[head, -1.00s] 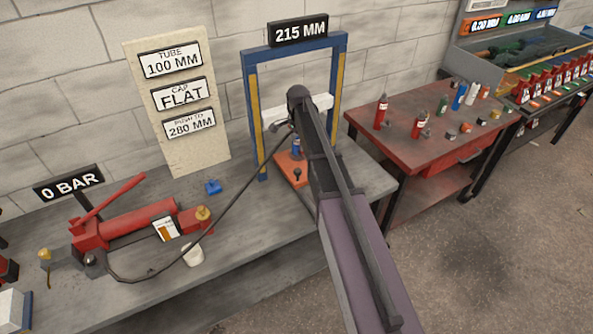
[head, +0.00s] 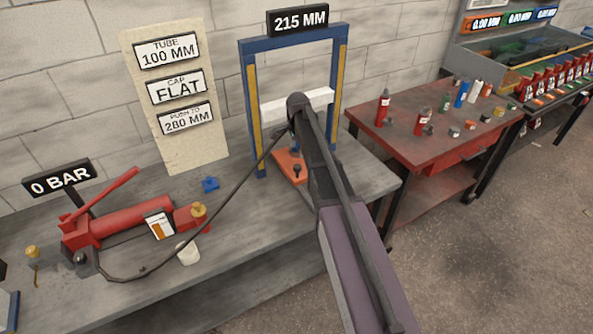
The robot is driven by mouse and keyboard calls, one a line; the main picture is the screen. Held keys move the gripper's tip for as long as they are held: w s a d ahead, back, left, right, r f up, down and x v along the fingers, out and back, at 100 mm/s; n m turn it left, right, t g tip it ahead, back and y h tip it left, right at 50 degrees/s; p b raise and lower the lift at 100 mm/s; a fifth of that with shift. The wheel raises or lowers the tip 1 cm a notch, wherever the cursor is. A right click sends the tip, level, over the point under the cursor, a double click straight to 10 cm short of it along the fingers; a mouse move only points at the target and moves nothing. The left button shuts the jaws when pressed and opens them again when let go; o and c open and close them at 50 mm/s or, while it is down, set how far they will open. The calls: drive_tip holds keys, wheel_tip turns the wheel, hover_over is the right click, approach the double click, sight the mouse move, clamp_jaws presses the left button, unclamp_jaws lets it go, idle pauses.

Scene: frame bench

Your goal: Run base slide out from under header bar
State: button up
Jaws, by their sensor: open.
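The base slide is an orange-red plate (head: 287,162) on the bench, at the foot of a blue press frame (head: 249,105). A black knob (head: 297,169) stands on its near end. A white crossbar (head: 273,116) spans the frame above the slide, under the blue top beam (head: 255,44); I cannot tell which is the header bar. My arm crosses in front of the frame and hides the slide's right side and part of the crossbar. My gripper does not show.
A red hand pump (head: 125,222) marked 0 BAR stands left on the bench; its black hose (head: 222,202) runs toward the frame. A blue block (head: 210,184) and white piece (head: 188,253) lie nearby. A red table (head: 440,110) with small bottles stands right.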

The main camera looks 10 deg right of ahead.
sight(298, 166)
drive_tip(key=shift+f+b, duration=3.7)
drive_tip(key=shift+f, duration=0.35)
